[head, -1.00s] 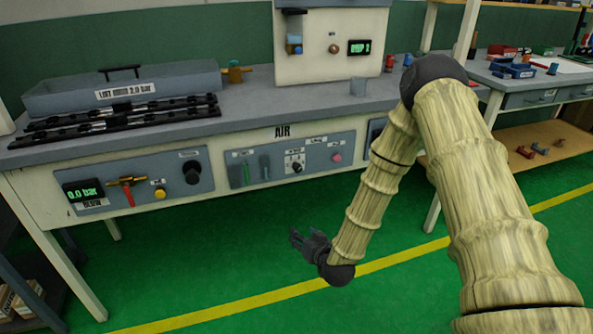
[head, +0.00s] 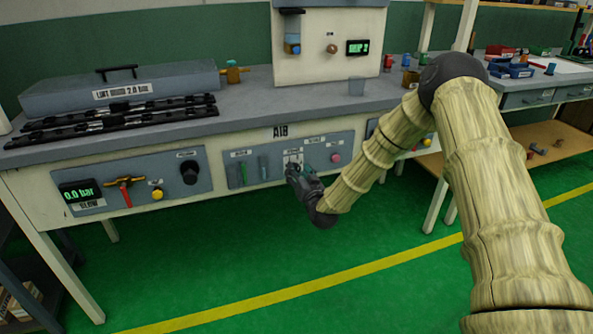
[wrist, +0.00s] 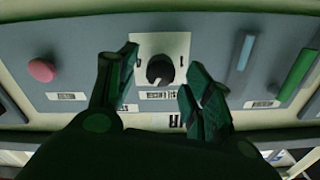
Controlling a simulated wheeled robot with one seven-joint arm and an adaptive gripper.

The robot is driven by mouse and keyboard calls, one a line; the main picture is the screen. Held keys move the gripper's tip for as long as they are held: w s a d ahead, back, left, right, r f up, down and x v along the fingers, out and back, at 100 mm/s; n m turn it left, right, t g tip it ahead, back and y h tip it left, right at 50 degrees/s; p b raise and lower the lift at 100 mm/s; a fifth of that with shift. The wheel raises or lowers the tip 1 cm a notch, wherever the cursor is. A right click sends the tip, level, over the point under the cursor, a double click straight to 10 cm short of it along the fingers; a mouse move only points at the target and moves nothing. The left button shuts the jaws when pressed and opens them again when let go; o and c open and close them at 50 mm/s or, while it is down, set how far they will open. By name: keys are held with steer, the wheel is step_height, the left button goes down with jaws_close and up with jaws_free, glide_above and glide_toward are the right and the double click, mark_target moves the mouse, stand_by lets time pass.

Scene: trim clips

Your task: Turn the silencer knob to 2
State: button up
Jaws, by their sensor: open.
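A black rotary knob (wrist: 160,70) sits on a white square plate (wrist: 177,43) on the bench's middle front panel. In the head view the plate (head: 293,157) shows just above my gripper, which hides most of the knob. The small labels and the knob's setting are too blurred to read. My gripper (head: 293,172) is in front of this panel. In the wrist view my gripper (wrist: 160,80) is open, with one finger on each side of the knob. It looks empty, and I cannot tell whether the fingers touch the knob.
The left panel has a display reading 0.0 bar (head: 80,191), a red-handled valve (head: 125,193), a yellow button (head: 157,194) and a larger black knob (head: 190,172). Green floor (head: 230,270) in front is clear.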

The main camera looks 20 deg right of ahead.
steer(key=shift+w, duration=1.25)
steer(key=c, duration=1)
steer(key=shift+n, duration=0.4)
steer(key=shift+a+r+n+p, duration=0.1)
steer(key=shift+n+p, duration=0.35)
steer(key=shift+n, duration=0.55)
steer(key=n, duration=0.3)
steer(key=shift+n+p, duration=0.3)
steer(key=shift+p, duration=0.05)
steer(key=n, duration=0.6)
